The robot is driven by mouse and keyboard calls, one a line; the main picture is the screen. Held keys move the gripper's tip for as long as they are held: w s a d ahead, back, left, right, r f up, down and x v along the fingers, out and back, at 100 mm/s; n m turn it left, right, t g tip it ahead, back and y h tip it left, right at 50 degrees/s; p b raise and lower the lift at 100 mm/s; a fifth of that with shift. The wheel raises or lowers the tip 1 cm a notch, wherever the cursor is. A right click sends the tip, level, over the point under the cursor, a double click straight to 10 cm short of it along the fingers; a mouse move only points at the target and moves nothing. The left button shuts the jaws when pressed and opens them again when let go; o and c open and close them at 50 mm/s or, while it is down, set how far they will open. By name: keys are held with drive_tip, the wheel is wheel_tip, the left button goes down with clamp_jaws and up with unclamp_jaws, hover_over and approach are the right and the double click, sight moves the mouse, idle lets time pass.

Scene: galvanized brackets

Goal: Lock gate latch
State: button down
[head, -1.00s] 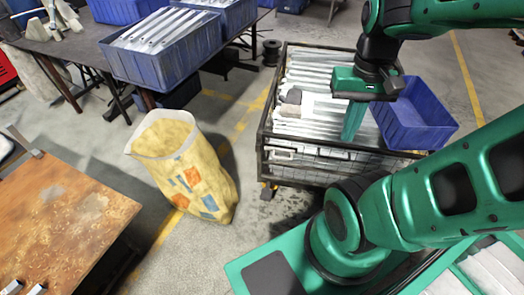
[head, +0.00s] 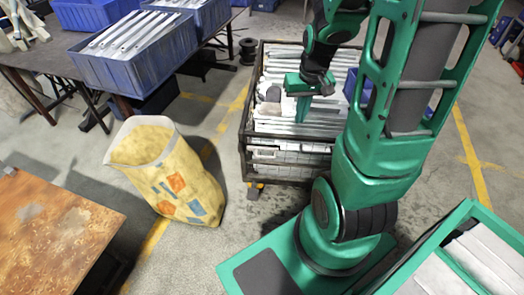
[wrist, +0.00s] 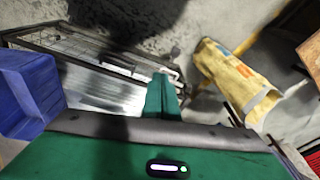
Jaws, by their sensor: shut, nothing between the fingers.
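The mesh-sided metal cart (head: 247,130) holds long galvanized brackets and stands on the floor. A small pale fitting, which may be the gate latch (head: 265,153), shows at the upper left of its front side. I cannot tell whether it is locked. The cart's mesh side also shows in the wrist view (wrist: 75,45), with a pale fitting partly behind my fingers. My gripper (head: 302,112) is shut and empty, fingers down, over the brackets behind the front rim. Its green fingers show in the wrist view (wrist: 162,98); contact with the cart cannot be told.
A yellow sack (head: 170,175) stands left of the cart. A blue bin (head: 358,85) lies on the cart's right, partly hidden by my arm. A rusty table (head: 55,225) is at the lower left. Another table (head: 50,60) with blue bins stands behind.

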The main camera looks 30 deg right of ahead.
drive_tip(key=w+f+t, duration=0.1)
drive_tip(key=w+f, duration=0.3)
drive_tip(key=f, duration=0.4)
drive_tip(key=w+d+f+m+t+y, duration=0.1)
drive_tip(key=w+f, duration=0.3)
drive_tip(key=f, duration=0.4)
drive_tip(key=w+d+f+t, duration=0.1)
drive_tip(key=w+f, duration=0.3)
drive_tip(key=f, duration=0.3)
drive_tip(key=shift+w+f+m+t+y, duration=0.3)
drive_tip(key=shift+w+f+t, duration=0.1)
drive_tip(key=shift+f, duration=0.1)
approach(261, 150)
drive_tip(key=shift+s+a+f, duration=0.1)
drive_tip(key=shift+s+f, duration=0.1)
drive_tip(key=shift+f, duration=0.4)
drive_tip(key=shift+s+a+f, duration=0.1)
drive_tip(key=shift+s+f, duration=0.15)
drive_tip(key=shift+f, duration=0.35)
drive_tip(key=shift+w+a+f, duration=0.6)
drive_tip(key=shift+a, duration=0.15)
drive_tip(key=shift+w+a+f, duration=0.45)
drive_tip(key=shift+a, duration=0.1)
